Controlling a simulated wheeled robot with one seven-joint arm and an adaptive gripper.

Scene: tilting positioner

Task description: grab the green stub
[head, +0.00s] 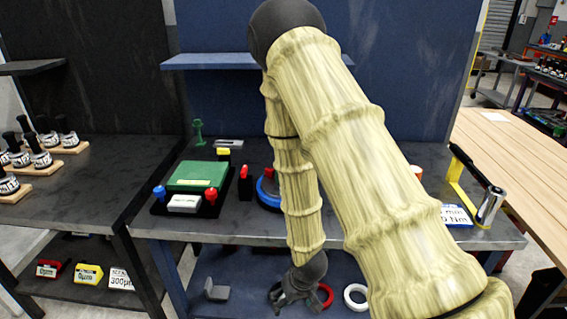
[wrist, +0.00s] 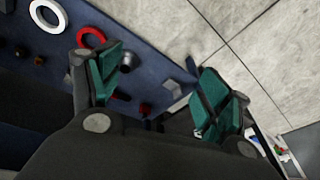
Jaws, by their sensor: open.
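No part clearly reads as a green stub in either view. The green things on the grey bench are a small upright green piece (head: 198,132) at the back and a flat green block (head: 197,176) on a black base. My gripper (head: 294,296) hangs in front of the bench, low by the lower shelf, well below and right of both. In the wrist view my gripper (wrist: 158,72) has its green-padded fingers spread wide with nothing between them. My arm hides part of the bench middle.
Blue and red knobs and a white label block (head: 184,203) surround the green block. A blue ring-shaped part (head: 267,192) is to its right. The lower shelf holds a red ring (wrist: 91,38) and a white ring (wrist: 47,15). Pale floor (wrist: 245,30) lies clear right of the shelf.

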